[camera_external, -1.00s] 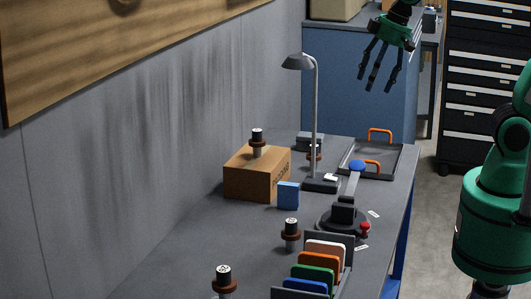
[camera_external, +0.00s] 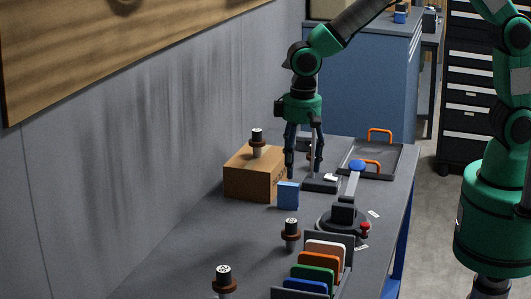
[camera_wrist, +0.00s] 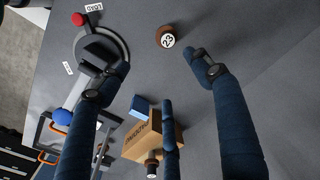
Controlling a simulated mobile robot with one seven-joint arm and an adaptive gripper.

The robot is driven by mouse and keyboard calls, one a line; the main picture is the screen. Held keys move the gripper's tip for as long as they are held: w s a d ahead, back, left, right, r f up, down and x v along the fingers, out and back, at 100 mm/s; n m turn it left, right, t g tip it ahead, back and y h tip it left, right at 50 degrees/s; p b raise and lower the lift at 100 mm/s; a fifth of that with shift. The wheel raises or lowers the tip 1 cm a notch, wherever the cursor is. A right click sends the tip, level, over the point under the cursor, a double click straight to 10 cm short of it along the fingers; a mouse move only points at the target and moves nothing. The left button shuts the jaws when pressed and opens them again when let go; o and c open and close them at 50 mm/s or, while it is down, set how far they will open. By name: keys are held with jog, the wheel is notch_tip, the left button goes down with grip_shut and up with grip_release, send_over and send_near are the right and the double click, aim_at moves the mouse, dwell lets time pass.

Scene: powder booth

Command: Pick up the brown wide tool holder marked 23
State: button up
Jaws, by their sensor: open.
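The brown tool holder marked 23 (camera_wrist: 166,38) stands upright on the grey table at the top centre of the wrist view, its white label facing up. It appears to be the holder (camera_external: 291,236) in front of the blue block in the external view. My gripper (camera_external: 301,173) points down over the table beside the cardboard box, behind and above that holder. In the wrist view my gripper's fingers (camera_wrist: 160,78) are spread with nothing between them. The holder lies beyond the fingertips, apart from them.
The cardboard box (camera_external: 252,179) bears another holder (camera_external: 257,143). A further holder (camera_external: 223,282) stands nearer the camera. Also on the table are a blue block (camera_external: 288,195), a lever device (camera_external: 343,216), a rack of coloured plates (camera_external: 319,267) and a tray (camera_external: 398,162). Bare table lies left of the holders.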

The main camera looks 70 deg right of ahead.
send_over(291, 220)
notch_tip(291, 220, down, 4)
jog(key=shift+s+a+f, duration=0.1)
jog(key=shift+f, duration=0.1)
jog(key=shift+f, duration=0.15)
jog(key=shift+f+b, duration=0.3)
jog(key=shift+f, duration=3.85)
jog(key=shift+f+b, duration=0.3)
jog(key=shift+f, duration=2.3)
jog(key=c, duration=1.6)
